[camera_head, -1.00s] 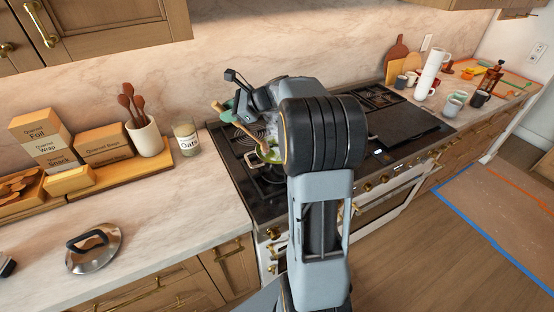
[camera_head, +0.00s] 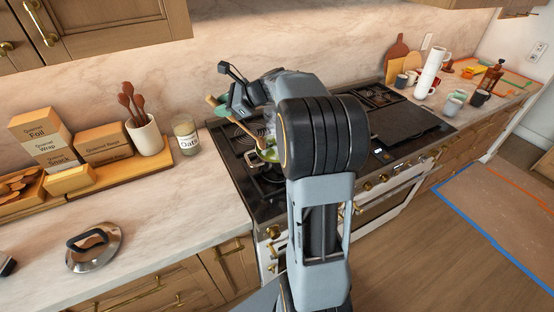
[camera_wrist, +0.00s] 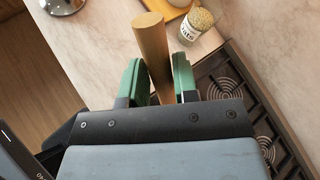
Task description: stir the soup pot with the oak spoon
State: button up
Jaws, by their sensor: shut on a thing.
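My gripper (camera_wrist: 159,82) is shut on the handle of the oak spoon (camera_wrist: 152,40), with a green finger on each side of it in the wrist view. In the head view the tilted spoon (camera_head: 222,112) runs from the gripper down toward the soup pot (camera_head: 256,156). The pot stands on the stove's left side, with green showing inside. My arm hides much of the pot. The spoon's lower end reaches the pot's opening; how deep it sits cannot be told.
The pot lid (camera_head: 94,247) lies on the left counter. An oats jar (camera_head: 186,138) and a crock of wooden spoons (camera_head: 145,135) stand left of the stove. A dark griddle (camera_head: 402,122) covers the stove's middle. Mugs (camera_head: 428,76) crowd the right counter.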

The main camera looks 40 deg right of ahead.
jog(key=shift+r, duration=2.55)
